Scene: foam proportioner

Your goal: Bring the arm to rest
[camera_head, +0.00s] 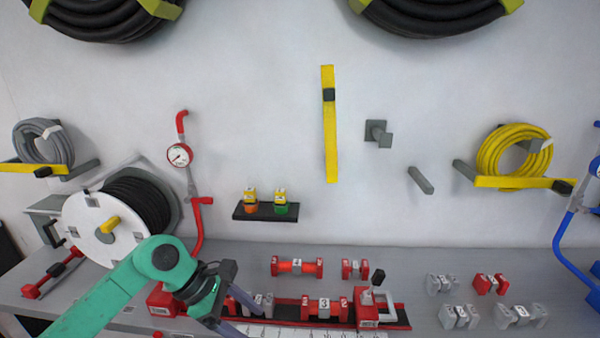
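My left arm, teal, comes in from the lower left and reaches over the grey bench (430,262). My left gripper (248,322) is low in the picture, at the left end of the row of red and grey fittings. Its two grey-purple fingers point right and down and stand apart. I see nothing held between them. The wrist hides part of the bench and some red parts behind it. My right arm and gripper are not in view.
A hose reel (105,222) stands behind my arm. A red pipe with a gauge (179,155) rises behind. Several loose fittings lie at right. A small shelf (265,213) juts from the wall.

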